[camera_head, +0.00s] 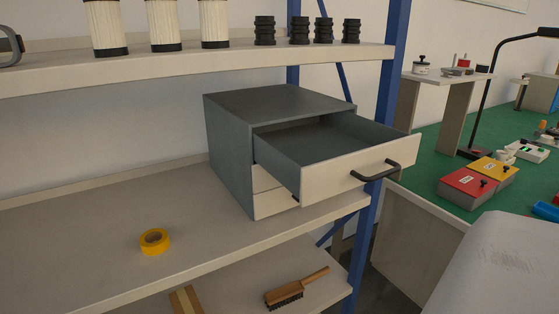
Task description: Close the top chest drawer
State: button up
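A grey chest (270,103) with pale drawer fronts stands on the middle shelf, near its right end. Its top drawer (350,180) is pulled far out towards the front right. The drawer looks empty where its inside shows. A dark bar handle (377,173) sits on the drawer's pale front. The lower drawer fronts (268,203) are partly hidden under the open drawer and look shut. My gripper is not in view.
Yellow tape (155,242) lies on the middle shelf, left of the chest. A blue shelf post (382,120) rises close beside the open drawer. A brush (297,289) lies on the lower shelf. A green bench (434,150) with coloured boxes stands at right.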

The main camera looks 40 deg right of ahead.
aim_at(318, 158)
jog(key=l+z, duration=0.15)
jog(key=z, duration=1.3)
jog(key=k+j+u, duration=0.15)
jog(key=k, duration=0.2)
jog(key=k+j+u, duration=0.15)
jog(key=k, duration=0.25)
